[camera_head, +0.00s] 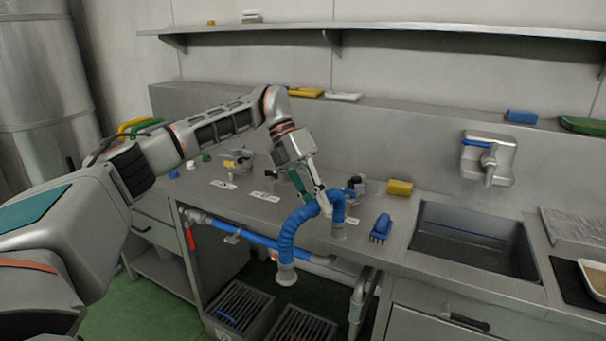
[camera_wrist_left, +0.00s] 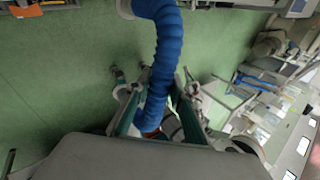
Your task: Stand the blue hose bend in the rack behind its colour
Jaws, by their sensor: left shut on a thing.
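The blue hose bend (camera_head: 287,239) is a ribbed, curved tube with a pale metal end collar at its lower end (camera_head: 286,275). It hangs from my left gripper (camera_head: 318,200), in front of the counter's front edge. A second blue leg (camera_head: 338,206) with a pale collar shows to the right of the fingers. In the left wrist view the hose (camera_wrist_left: 168,50) runs between the two fingers of my left gripper (camera_wrist_left: 156,108), which is shut on it. A rack marked with colours cannot be made out for certain. My right gripper is not in view.
The steel counter (camera_head: 400,240) carries a blue brush (camera_head: 380,229), a yellow sponge (camera_head: 399,187) and metal fittings (camera_head: 238,160). A sink (camera_head: 475,238) lies to the right. Below the counter are a blue pipe (camera_head: 232,233) and slotted grey bins (camera_head: 240,308) on the green floor.

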